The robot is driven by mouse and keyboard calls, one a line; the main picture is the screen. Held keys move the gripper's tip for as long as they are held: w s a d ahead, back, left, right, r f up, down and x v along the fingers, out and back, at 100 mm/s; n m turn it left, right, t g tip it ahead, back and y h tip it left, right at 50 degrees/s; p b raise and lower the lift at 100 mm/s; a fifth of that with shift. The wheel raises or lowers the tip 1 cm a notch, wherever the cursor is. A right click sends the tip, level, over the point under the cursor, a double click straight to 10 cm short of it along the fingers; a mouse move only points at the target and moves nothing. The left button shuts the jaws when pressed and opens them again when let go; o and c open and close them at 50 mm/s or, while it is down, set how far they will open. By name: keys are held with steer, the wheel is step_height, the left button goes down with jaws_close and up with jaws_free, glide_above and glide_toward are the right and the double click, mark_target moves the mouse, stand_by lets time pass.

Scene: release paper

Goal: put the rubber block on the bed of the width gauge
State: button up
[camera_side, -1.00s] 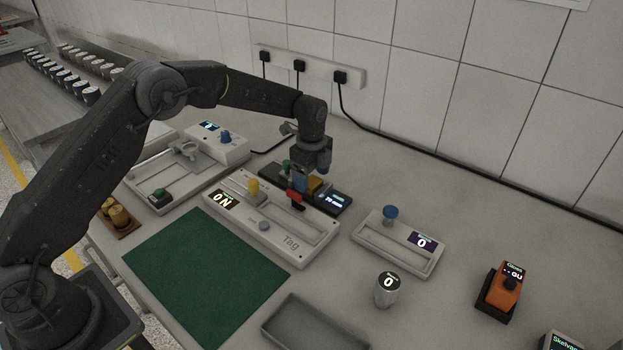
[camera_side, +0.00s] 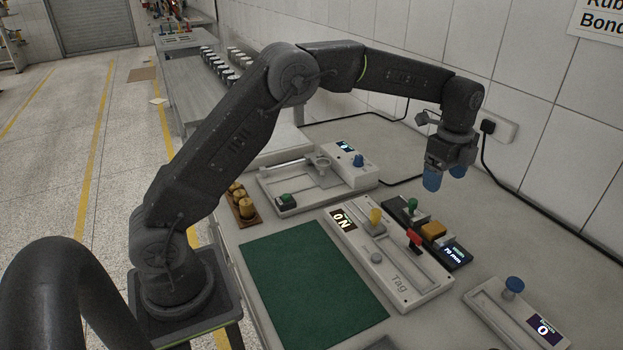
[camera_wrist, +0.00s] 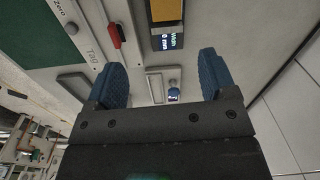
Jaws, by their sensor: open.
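The width gauge (camera_side: 452,253) is a dark unit with a green knob and a lit display; its display also shows in the wrist view (camera_wrist: 168,42). An orange-yellow block (camera_side: 433,230), which looks like the rubber block, sits on the gauge between the green knob and the display. Part of it shows at the top edge of the wrist view (camera_wrist: 166,9). My gripper (camera_side: 445,176) is raised above and behind the gauge, apart from the block. Its blue fingers (camera_wrist: 160,80) are open with nothing between them.
A pale "Tag" fixture (camera_side: 397,281) with yellow and red handles lies just in front of the gauge. A green mat (camera_side: 312,283) is left of it. A blue-knobbed unit (camera_side: 497,311) stands at right. Another pale fixture (camera_side: 310,182) is behind left. The tiled wall is close behind.

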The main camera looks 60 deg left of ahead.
steer(key=s+a+r+n+t, duration=0.1)
steer(key=s+r+n+t, duration=0.2)
steer(key=s+r+n, duration=0.8)
steer(key=s+f+n+t, duration=0.2)
steer(key=s+n, duration=0.4)
steer(key=s, duration=1.7)
steer(key=shift+s+a+f, duration=0.25)
steer(key=shift+a+f, duration=0.15)
steer(key=shift+f, duration=0.15)
